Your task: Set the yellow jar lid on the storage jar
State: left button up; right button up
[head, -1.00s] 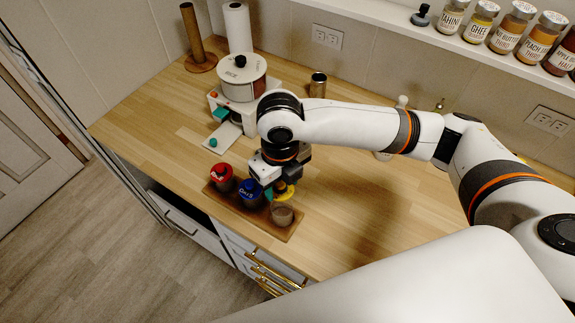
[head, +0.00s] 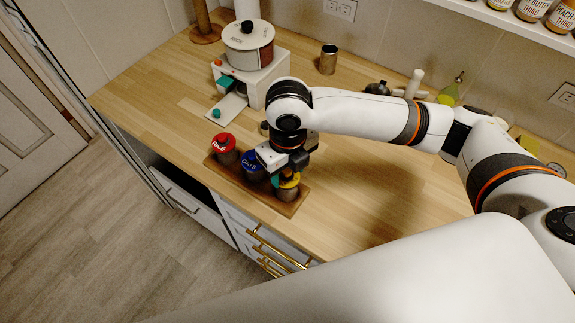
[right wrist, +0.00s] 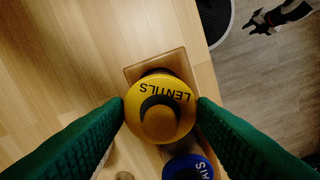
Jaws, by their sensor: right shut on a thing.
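The yellow jar lid (right wrist: 160,108), marked LENTILS, sits between the green fingers of my right gripper (right wrist: 160,106), which is shut on it. In the head view the yellow lid (head: 289,182) is at the top of the storage jar (head: 288,194), at the right end of a wooden tray. My right gripper (head: 287,176) is directly above that jar. In the right wrist view the lid covers most of the jar, with a dark edge showing behind it. I cannot tell whether lid and jar touch. My left gripper (right wrist: 262,20) shows small over the floor; its jaws are unclear.
A red-lidded jar (head: 224,143) and a blue-lidded jar (head: 252,166) share the wooden tray (head: 296,209). The counter right of the tray is clear.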

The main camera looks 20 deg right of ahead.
jog(key=shift+p, duration=1.1)
dwell(1.6)
jog(key=shift+f, duration=0.55)
dwell(0.7)
jog(key=o, duration=1.5)
jog(key=shift+r, duration=0.1)
jog(key=shift+r+p, duration=3.5)
jog(key=shift+p, duration=0.3)
jog(key=shift+f, duration=0.1)
